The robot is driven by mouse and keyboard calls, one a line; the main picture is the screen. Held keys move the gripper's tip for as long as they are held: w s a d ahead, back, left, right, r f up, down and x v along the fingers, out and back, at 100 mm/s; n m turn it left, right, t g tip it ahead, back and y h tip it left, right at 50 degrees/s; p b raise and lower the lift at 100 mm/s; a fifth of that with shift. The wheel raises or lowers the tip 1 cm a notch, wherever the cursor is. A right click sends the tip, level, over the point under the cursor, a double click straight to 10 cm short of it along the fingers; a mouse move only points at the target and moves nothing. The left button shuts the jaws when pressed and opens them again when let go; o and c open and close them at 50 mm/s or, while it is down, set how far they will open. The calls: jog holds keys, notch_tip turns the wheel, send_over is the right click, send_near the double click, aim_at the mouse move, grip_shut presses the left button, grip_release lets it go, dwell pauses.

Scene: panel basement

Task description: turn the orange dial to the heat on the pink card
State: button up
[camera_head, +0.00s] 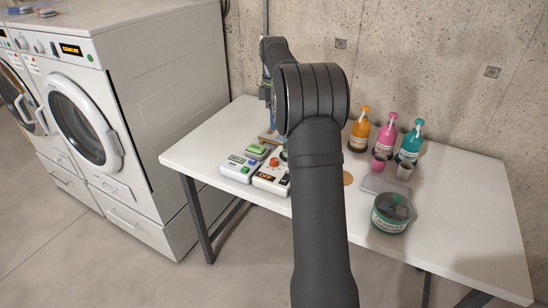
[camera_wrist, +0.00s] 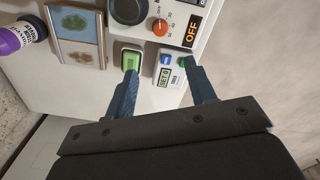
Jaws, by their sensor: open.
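The orange dial (camera_wrist: 160,27) is a small round knob with marks around it, on a white panel at the top of the wrist view. In the head view the orange dial (camera_head: 273,162) sits on a white box left of my arm. A dark display (camera_wrist: 193,30) beside it reads OFF. A wooden frame (camera_wrist: 60,37) holds a tan and a blue picture. I cannot make out a pink card in either view.
Orange (camera_head: 361,130), pink (camera_head: 386,134) and teal (camera_head: 411,142) pump bottles stand on the table (camera_head: 460,225). A green tub (camera_head: 391,214) is at right.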

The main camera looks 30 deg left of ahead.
aim_at(274, 160)
notch_tip(274, 160, down, 17)
jog(key=shift+r, duration=0.2)
dwell(0.3)
jog(key=c, duration=1)
